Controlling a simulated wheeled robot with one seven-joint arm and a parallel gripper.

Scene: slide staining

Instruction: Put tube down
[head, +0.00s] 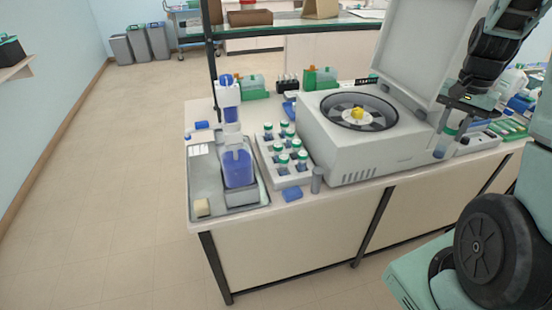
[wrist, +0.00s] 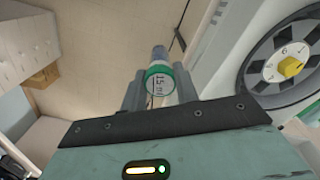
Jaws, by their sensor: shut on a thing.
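My gripper (wrist: 160,88) is shut on a tube (wrist: 160,72) with a green-rimmed white cap marked 15 ml. The cap faces the wrist camera and the body points away from it. In the head view my gripper (head: 455,112) holds the tube (head: 447,130) at the right, in front of the centrifuge's raised lid and above the bench's right part. A white rack (head: 297,178) with several green-capped tubes stands left of the centrifuge.
The white centrifuge (head: 350,160) is open, its rotor (head: 335,108) exposed. A grey tray (head: 205,180) with a blue-filled staining device (head: 238,165) is at the left.

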